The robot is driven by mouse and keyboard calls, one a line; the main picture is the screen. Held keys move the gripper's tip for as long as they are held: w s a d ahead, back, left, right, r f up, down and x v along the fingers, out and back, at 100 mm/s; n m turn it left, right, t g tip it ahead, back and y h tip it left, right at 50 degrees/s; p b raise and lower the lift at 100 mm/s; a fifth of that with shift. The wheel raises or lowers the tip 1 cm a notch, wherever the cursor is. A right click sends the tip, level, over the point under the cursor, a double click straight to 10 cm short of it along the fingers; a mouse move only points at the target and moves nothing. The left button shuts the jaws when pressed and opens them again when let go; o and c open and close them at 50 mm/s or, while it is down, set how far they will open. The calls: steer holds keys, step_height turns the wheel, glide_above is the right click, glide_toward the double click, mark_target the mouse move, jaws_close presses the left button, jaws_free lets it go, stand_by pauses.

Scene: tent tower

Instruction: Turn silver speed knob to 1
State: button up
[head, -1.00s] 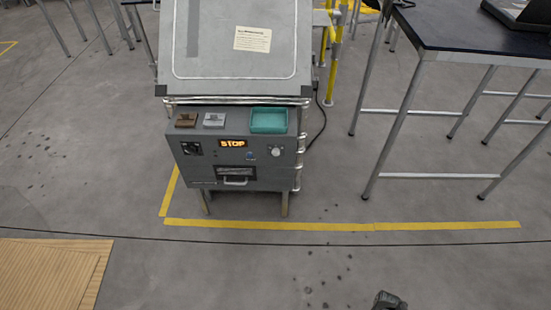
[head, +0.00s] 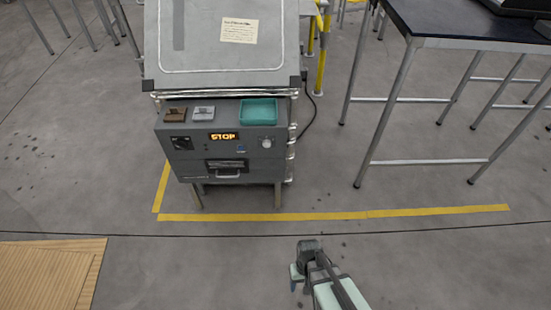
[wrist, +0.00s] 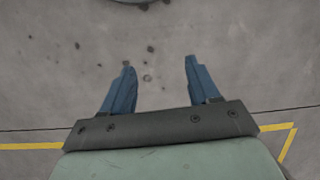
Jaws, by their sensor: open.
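The silver speed knob (head: 266,143) is a small round light knob on the right of the grey machine's front panel. A black knob (head: 181,143) sits at the panel's left. An orange lit display (head: 223,136) between them reads STOP. The setting of the silver knob is too small to read. My gripper (head: 296,278) is in front of the machine, low and well apart from the knob. In the wrist view my gripper (wrist: 157,78) shows two blue fingers spread apart with only floor between them.
The grey machine (head: 178,180) carries a teal tray (head: 259,122), a brown block (head: 175,114) and a grey block (head: 204,111). A drawer handle (head: 228,175) sticks out below. A dark table (head: 460,42) stands right. Floor between my arm and the machine is clear, crossed by yellow tape (head: 330,216).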

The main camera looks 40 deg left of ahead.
steer(key=a+r+m+t+y, duration=0.2)
steer(key=a+y, duration=0.2)
steer(key=a, duration=1)
steer(key=a+r+m+t+y, duration=0.1)
steer(key=a+r+m+y, duration=0.3)
steer(key=a, duration=1.1)
steer(key=m+t+y, duration=0.6)
steer(key=m+t, duration=0.7)
steer(key=m, duration=0.7)
glide_toward(267, 146)
steer(key=x, duration=0.8)
steer(key=shift+c, duration=0.3)
steer(key=c, duration=1)
